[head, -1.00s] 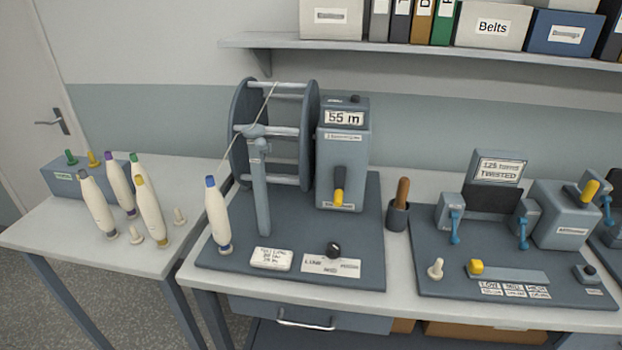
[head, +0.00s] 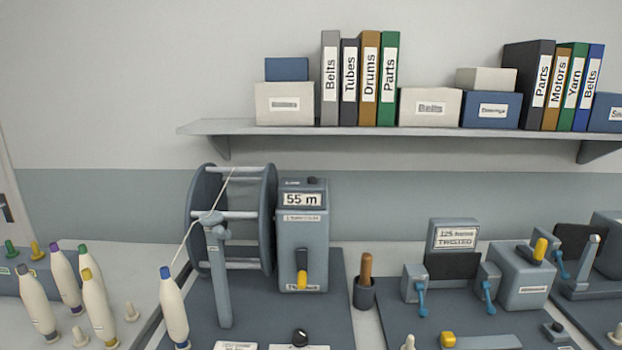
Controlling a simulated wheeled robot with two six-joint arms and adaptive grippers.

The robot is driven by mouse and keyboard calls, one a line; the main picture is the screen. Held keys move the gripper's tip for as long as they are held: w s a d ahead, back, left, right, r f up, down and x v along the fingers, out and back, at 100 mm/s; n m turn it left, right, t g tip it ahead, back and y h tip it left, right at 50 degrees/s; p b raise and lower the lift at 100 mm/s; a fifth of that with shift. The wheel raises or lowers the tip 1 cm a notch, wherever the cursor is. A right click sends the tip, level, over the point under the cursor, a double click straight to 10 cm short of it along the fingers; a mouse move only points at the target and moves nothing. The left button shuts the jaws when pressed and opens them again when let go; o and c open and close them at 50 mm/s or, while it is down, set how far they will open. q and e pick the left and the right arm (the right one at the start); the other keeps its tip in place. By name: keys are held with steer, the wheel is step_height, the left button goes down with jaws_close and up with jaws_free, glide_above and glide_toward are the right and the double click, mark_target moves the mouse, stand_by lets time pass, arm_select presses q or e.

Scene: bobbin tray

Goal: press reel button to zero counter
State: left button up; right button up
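The reel (head: 265,222) stands on the left base plate, with a pale thread running from it down to a blue-tipped bobbin (head: 172,308). To its right is the grey counter box (head: 303,240), whose display (head: 302,199) reads 55 m. A small dark button (head: 313,181) sits on top of the box. A lever with a yellow end (head: 301,280) is on its front. Neither of my grippers shows in the head view.
A wall shelf (head: 215,127) with boxes and binders hangs above the bench. A dark cup (head: 364,294) with a wooden handle stands right of the counter box. A twist tester (head: 453,240) is further right. Several bobbins stand at the left.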

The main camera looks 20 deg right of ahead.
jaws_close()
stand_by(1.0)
